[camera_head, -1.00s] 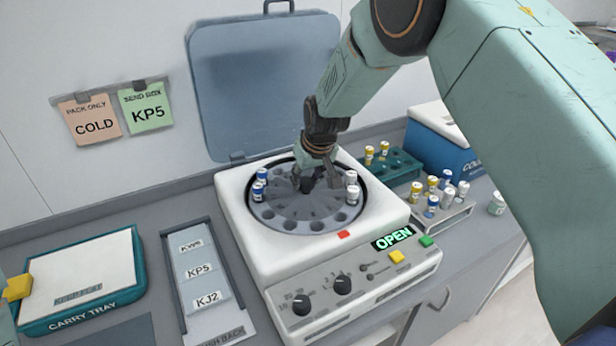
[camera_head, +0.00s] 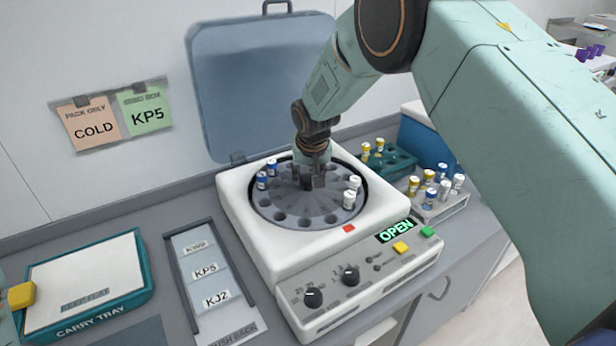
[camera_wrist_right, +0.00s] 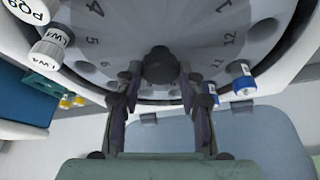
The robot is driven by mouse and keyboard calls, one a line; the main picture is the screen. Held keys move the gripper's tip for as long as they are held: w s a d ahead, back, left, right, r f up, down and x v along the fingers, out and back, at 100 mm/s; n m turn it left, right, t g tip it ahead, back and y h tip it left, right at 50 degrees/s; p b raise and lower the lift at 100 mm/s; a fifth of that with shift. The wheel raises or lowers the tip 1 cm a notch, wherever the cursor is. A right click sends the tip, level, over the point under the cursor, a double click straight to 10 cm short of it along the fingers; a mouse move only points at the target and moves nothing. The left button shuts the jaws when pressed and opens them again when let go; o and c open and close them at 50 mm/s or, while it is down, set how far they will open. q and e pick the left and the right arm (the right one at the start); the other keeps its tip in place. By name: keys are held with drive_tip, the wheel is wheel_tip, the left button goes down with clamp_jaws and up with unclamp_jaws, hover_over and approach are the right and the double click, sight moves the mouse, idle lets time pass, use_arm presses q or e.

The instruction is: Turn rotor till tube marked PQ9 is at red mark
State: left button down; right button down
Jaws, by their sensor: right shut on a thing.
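The grey rotor (camera_head: 300,212) sits in the white centrifuge under an open lid. My right gripper (camera_head: 310,183) points down at its centre, shut on the dark hub knob (camera_wrist_right: 158,68). Two white-capped tubes stand on the rotor's right side. The one marked PQ9 (camera_wrist_right: 30,10) is cut by the wrist view's corner; in the head view it is the nearer tube (camera_head: 349,200). The other, LWA (camera_wrist_right: 52,44), is just behind it (camera_head: 355,184). Two blue-capped tubes (camera_head: 262,181) stand at the rotor's left back. The red mark (camera_head: 348,228) is on the front rim, nearer than PQ9 and apart from it.
The panel reads OPEN (camera_head: 395,232), beside yellow and green buttons. The raised lid (camera_head: 262,90) stands behind. Racks of tubes (camera_head: 447,207) and a blue box stand at the right. A carry tray (camera_head: 85,280) and a labelled slot tray (camera_head: 205,270) lie at the left.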

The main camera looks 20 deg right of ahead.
drive_tip(key=shift+w+a+r+m+h+b, duration=0.15)
drive_tip(key=shift+m+h+b, duration=0.15)
drive_tip(key=shift+m+b, duration=0.4)
drive_tip(key=shift+w+d+f+m+h+b, duration=0.1)
drive_tip(key=shift+m+h+b, duration=0.2)
drive_tip(key=shift+m+b, duration=0.4)
drive_tip(key=shift+r+m+b, duration=0.1)
drive_tip(key=shift+m+b, duration=0.55)
drive_tip(key=shift+m, duration=0.05)
drive_tip(key=shift+a, duration=0.1)
drive_tip(key=c, duration=1.1)
unclamp_jaws()
drive_tip(key=shift+g+h, duration=0.3)
drive_tip(key=shift+c, duration=0.2)
drive_tip(key=o, duration=0.3)
drive_tip(key=shift+s, duration=0.15)
drive_tip(key=v, duration=1.1)
drive_tip(key=shift+r, duration=0.4)
